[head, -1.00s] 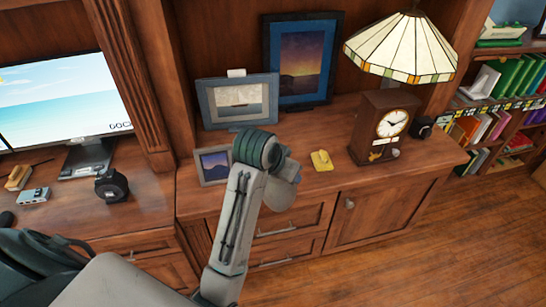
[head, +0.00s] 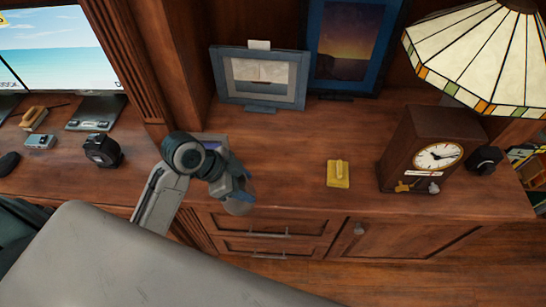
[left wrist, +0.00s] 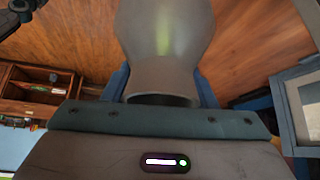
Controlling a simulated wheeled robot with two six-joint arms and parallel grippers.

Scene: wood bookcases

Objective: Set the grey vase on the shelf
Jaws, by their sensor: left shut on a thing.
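The grey vase (left wrist: 165,45) is between the blue fingers of my left gripper (left wrist: 163,85) in the left wrist view. Its rim is nearest the camera and its wider body extends away, past the top edge of the picture. In the head view my left gripper (head: 240,196) is in front of the wooden cabinet top, near its front edge. It is shut on the vase, and a rounded grey part (head: 238,207) shows there, mostly hidden by my wrist. A shelf of the wooden bookcase (head: 527,152) shows at the right edge. My right gripper is not in view.
On the cabinet top (head: 290,180) stand a blue-framed picture (head: 260,98), a small frame partly behind my arm, a yellow object (head: 338,174), a clock (head: 425,150) and a stained-glass lamp (head: 490,50). Bare wood lies between my gripper and the yellow object.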

